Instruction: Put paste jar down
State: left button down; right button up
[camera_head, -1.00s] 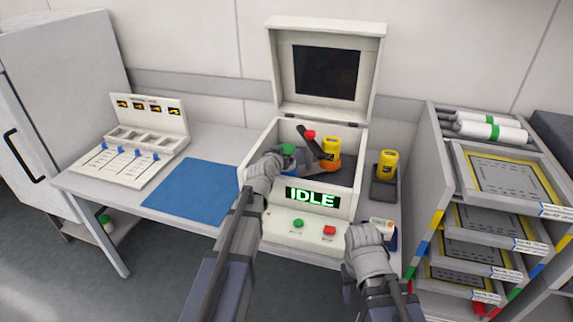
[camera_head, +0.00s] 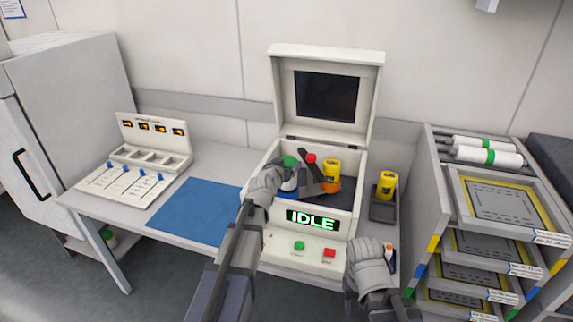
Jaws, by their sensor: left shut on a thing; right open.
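The paste jar (camera_head: 290,181) has a green lid and a pale body with blue low down. My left gripper (camera_head: 277,180) is shut on it from the left. The jar looks upright, over or inside the left part of the open white machine (camera_head: 258,164); its base is partly hidden, so I cannot tell whether it touches the floor of the well. A yellow container (camera_head: 332,169) stands in the well to its right, with a dark bar, a red-topped thing (camera_head: 311,159) and an orange piece. My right gripper (camera_head: 368,254) is open and empty before the machine's right front corner.
A second yellow container (camera_head: 388,183) stands on a dark base at right. A blue mat (camera_head: 199,211) lies clear on the table. A tray rack (camera_head: 495,200) stands right. The machine's raised lid (camera_head: 277,85) rises behind the well.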

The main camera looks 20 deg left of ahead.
pick_arm(q)
jog(key=shift+r+p, duration=2.1)
jog(key=shift+r, duration=0.65)
